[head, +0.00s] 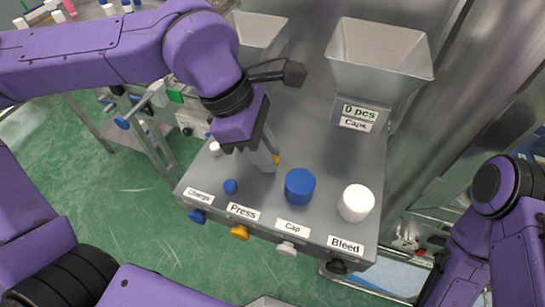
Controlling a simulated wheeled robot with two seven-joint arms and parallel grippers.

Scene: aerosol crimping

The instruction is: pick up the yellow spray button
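The station top (325,160) also holds a small blue piece (231,186), a large blue cap (299,186) and a white cap (356,203). Knobs, including a yellow one (239,233), line the front edge. A hopper (380,55) stands behind.

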